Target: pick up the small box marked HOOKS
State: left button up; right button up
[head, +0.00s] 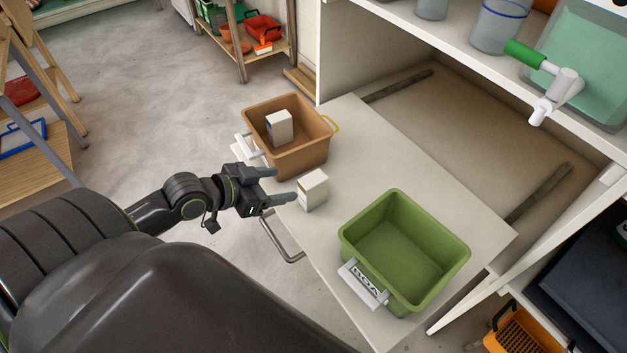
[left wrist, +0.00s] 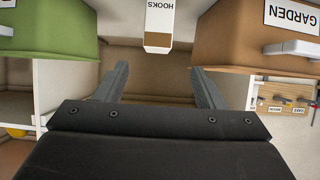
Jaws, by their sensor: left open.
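The small white box marked HOOKS (left wrist: 158,24) shows ahead of my left gripper in the left wrist view, with its label readable. In the head view the box (head: 313,188) stands on the pale pull-out shelf (head: 365,140), between the brown bin and the green bin. My left gripper (head: 274,185) is open and empty, just to the left of the box at the shelf's edge. In the left wrist view its two fingers (left wrist: 158,88) are spread, with the box beyond them and between their lines. My right gripper is not in view.
A brown bin (head: 258,110), labelled GARDEN in the left wrist view, holds another small white box (head: 279,127). An empty green bin (head: 433,225) with a label on its front stands at the right. A metal handle (head: 283,240) sticks out from the shelf's front edge.

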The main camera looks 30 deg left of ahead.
aim_at(311, 180)
pick_arm(q)
jog(key=x, duration=0.5)
jog(key=shift+w+b, duration=0.1)
jog(key=shift+b, duration=0.2)
jog(key=shift+x, duration=2.7)
jog(key=shift+d+r, duration=0.15)
jog(key=shift+r, duration=0.1)
jog(key=c, duration=1.2)
